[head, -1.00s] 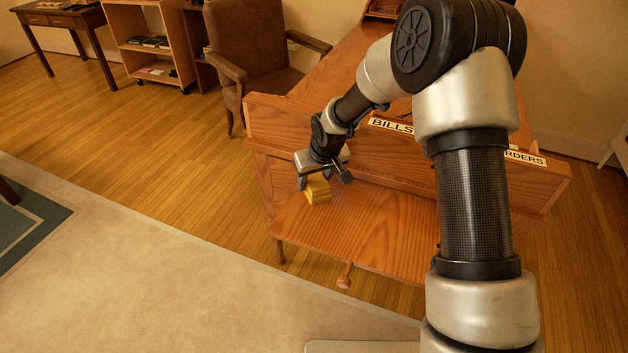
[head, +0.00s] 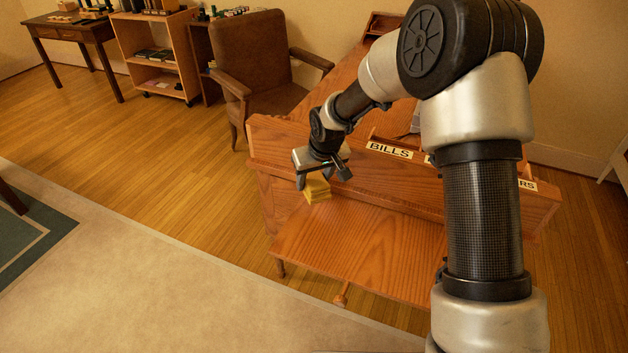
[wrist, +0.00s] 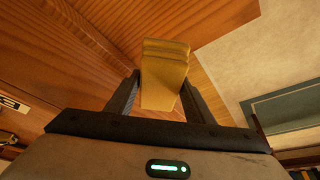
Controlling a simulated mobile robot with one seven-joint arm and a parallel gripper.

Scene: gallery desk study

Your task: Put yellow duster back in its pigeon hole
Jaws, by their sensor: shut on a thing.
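The yellow duster (head: 317,191) is a small folded block of cloth. In the head view it hangs under my gripper (head: 322,180), near the left end of the desk's labelled front board. In the wrist view the duster (wrist: 164,75) sits between the two fingers of my gripper (wrist: 162,95), which is shut on it. It appears held above the lower wooden shelf (head: 350,255); the exact gap is hard to tell. The labelled pigeon hole unit (head: 400,170) shows a "BILLS" label (head: 389,150) and a second, partly hidden label ending in "RS". My arm hides part of the unit, and its openings are not clear.
A brown armchair (head: 258,70) stands behind the desk at the left. An open shelf cart (head: 157,55) and a dark side table (head: 75,35) stand farther back.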

